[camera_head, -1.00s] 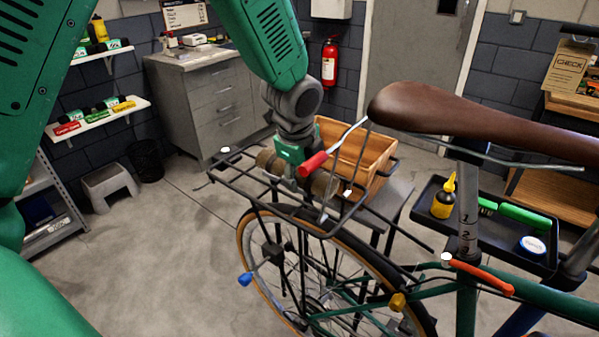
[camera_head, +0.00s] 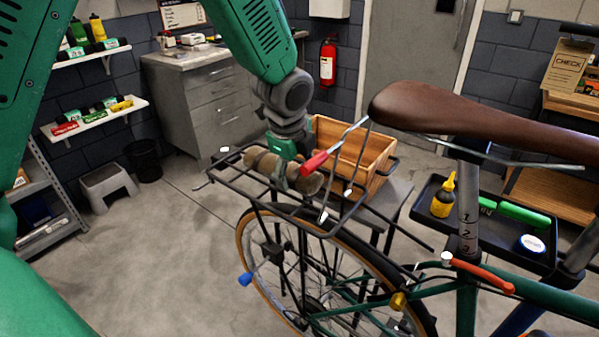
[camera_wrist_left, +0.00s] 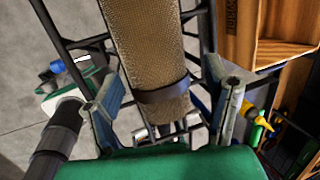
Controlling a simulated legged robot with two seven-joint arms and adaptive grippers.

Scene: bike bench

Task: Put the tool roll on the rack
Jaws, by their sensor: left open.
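The tool roll (camera_head: 256,160) is a tan, rough-cloth cylinder with dark straps. It lies along the black rear rack (camera_head: 348,208) of the bike and appears to rest on its bars. In the left wrist view the roll (camera_wrist_left: 146,45) runs up the picture, with a dark strap (camera_wrist_left: 163,93) near its close end. My right gripper is in neither view.
A wooden crate (camera_head: 362,147) stands close behind the rack. A red-tipped lever (camera_head: 314,163) and a raised wire hoop are just right of the gripper. The brown saddle (camera_head: 430,104) overhangs the rack's right side. A black tray (camera_head: 425,197) holds a yellow bottle (camera_head: 443,196).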

